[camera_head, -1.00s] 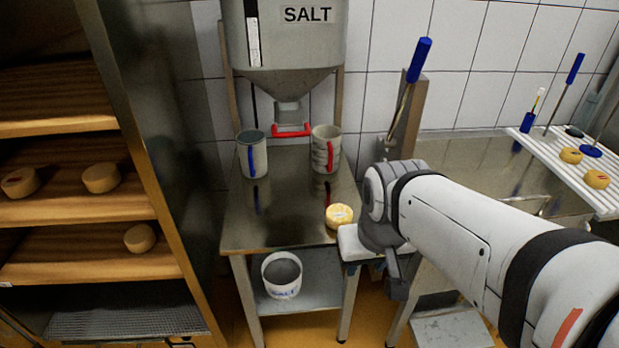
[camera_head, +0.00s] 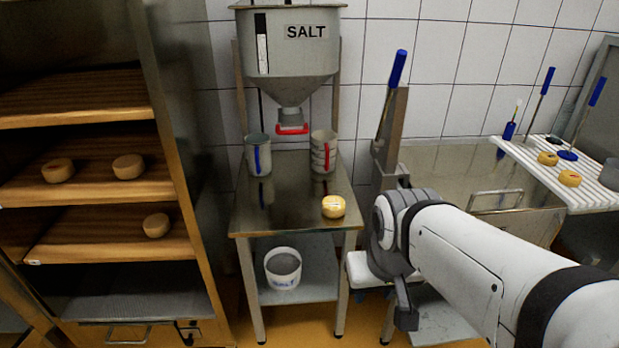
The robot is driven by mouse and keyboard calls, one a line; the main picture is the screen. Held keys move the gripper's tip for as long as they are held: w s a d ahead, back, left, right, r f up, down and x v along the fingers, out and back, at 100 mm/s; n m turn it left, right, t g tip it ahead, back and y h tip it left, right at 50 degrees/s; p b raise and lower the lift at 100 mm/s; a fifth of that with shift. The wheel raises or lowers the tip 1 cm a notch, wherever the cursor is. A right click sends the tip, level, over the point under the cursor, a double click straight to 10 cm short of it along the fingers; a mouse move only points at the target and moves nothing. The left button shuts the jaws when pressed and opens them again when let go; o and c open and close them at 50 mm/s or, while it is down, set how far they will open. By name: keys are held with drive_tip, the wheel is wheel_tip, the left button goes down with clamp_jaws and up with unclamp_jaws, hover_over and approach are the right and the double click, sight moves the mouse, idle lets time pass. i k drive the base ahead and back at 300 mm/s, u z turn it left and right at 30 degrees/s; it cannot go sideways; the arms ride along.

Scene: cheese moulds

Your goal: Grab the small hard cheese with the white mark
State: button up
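A small yellow round cheese (camera_head: 333,206) with a pale, whitish mark on its top lies on the steel table, near the front right corner. The mark is too small to read. My white and grey arm reaches in from the lower right, its end part (camera_head: 400,275) just right of the table's front corner and apart from the cheese. A dark grey finger-like piece hangs below it. The fingertips are not clear, so I cannot tell how my gripper stands.
Wooden shelves (camera_head: 90,195) at left hold three cheeses. A white slatted rack (camera_head: 600,195) at right holds two small cheeses.

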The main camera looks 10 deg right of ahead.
sight(333, 206)
drive_tip(key=z, duration=0.1)
drive_tip(key=i, duration=0.95)
drive_tip(key=u, duration=0.05)
